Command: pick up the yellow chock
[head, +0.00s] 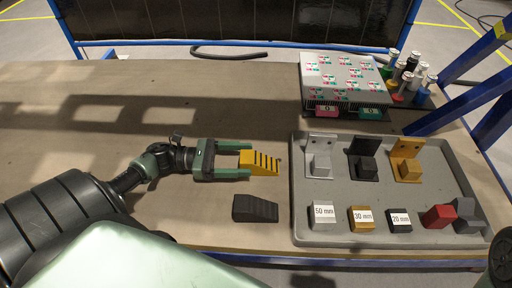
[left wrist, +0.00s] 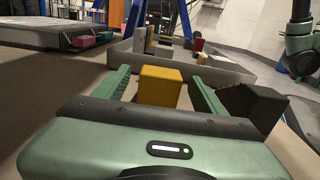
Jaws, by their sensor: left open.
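The yellow chock (head: 264,163), a wedge with dark stripes on its slope, lies on the table left of the grey tray. My left gripper (head: 250,162) comes in from the left, open, with its two green fingers on either side of the chock's near end. In the left wrist view the yellow chock (left wrist: 160,87) stands between the fingers, with a gap visible on each side. The chock's far side is hidden there.
A black chock (head: 255,208) lies just below the left gripper, close to one finger in the wrist view (left wrist: 252,104). The grey tray (head: 300,175) holds brackets and labelled blocks. A grey box unit (head: 342,80) and several bottles (head: 408,75) stand behind. The table's left rear is clear.

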